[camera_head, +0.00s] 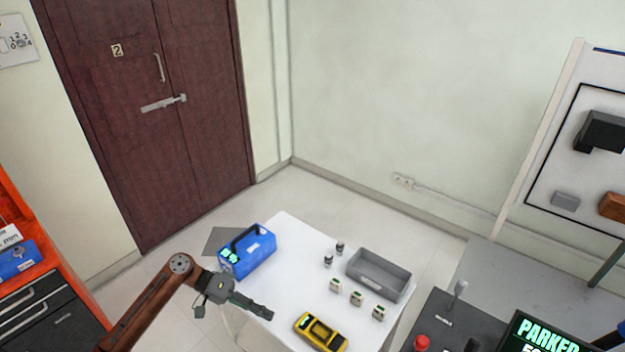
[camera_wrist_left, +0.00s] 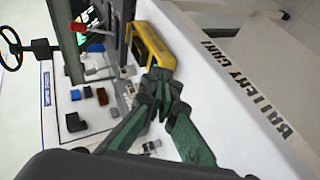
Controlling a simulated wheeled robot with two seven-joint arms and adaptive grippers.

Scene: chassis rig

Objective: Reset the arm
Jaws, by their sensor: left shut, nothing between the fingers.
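My left arm (camera_head: 150,300) comes in from the lower left in the head view. Its gripper (camera_head: 262,309) is over the near left part of the white table (camera_head: 285,235), left of a yellow device (camera_head: 321,332). The fingers are shut with nothing between them. In the left wrist view the dark green fingers of the gripper (camera_wrist_left: 170,92) show, with the yellow device (camera_wrist_left: 152,50) beyond their tips. My right gripper is not in view.
On the table stand a blue case (camera_head: 247,252), a grey bin (camera_head: 379,275), two small dark-capped bottles (camera_head: 328,261) and several small green-and-white blocks (camera_head: 357,298). A control console (camera_head: 450,325) with a red knob is at the lower right. An orange cabinet (camera_head: 60,270) stands at left.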

